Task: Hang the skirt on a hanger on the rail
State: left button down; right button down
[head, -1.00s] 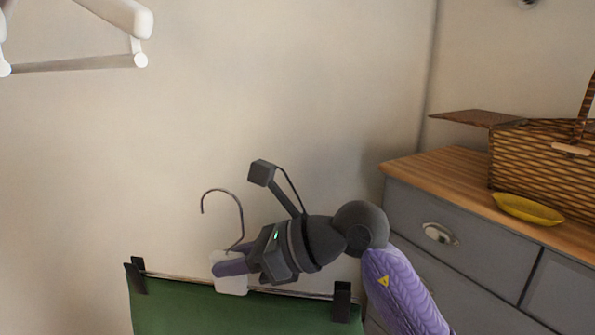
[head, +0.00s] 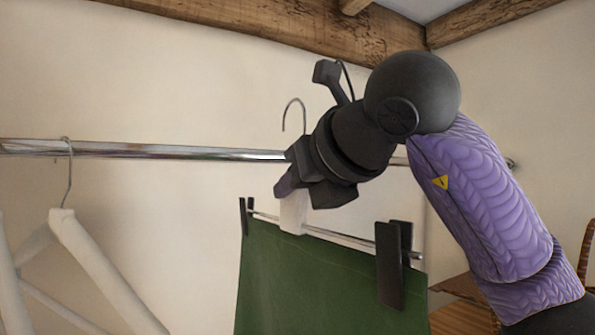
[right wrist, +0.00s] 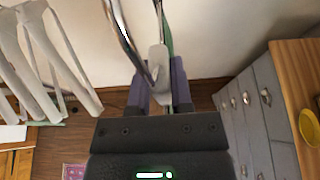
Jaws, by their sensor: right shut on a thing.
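The green skirt (head: 305,280) hangs from a clip hanger with a thin metal bar, a white middle block (head: 293,213) and black clips (head: 391,268). My right gripper (head: 287,184) is shut on the hanger's white block, which also shows between the fingers in the right wrist view (right wrist: 159,63). The hanger's metal hook (head: 293,114) points up and its top shows above the chrome rail (head: 170,152) in the head view. I cannot tell whether the hook touches the rail; my gripper hides its lower part. My left gripper is out of view.
White hangers (head: 95,260) hang on the rail at the left. Wooden beams (head: 260,30) run above. A grey dresser (right wrist: 245,110) with a wooden top and a yellow dish (right wrist: 309,127) stands at the right. The rail between the white hangers and my gripper is clear.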

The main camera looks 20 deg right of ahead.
jog(key=shift+r, duration=0.1)
dwell(0.3)
jog(key=p, duration=0.5)
send_near(247, 209)
jog(key=shift+w+r, duration=0.15)
jog(key=shift+w, duration=0.45)
jog(key=shift+w+r, duration=0.2)
jog(key=shift+w, duration=0.4)
jog(key=w+p, duration=0.6)
jog(key=w, duration=0.1)
jog(key=shift+w+a, duration=0.1)
jog(key=shift+a, duration=0.25)
jog(key=shift+w+f, duration=0.1)
jog(key=shift+f, duration=0.35)
notch_tip(247, 209, down, 3)
jog(key=b, duration=0.4)
jog(key=shift+f, duration=0.2)
jog(key=shift+f+b, duration=0.15)
jog(key=shift+b, duration=0.2)
jog(key=shift+c, duration=2.2)
grip_release()
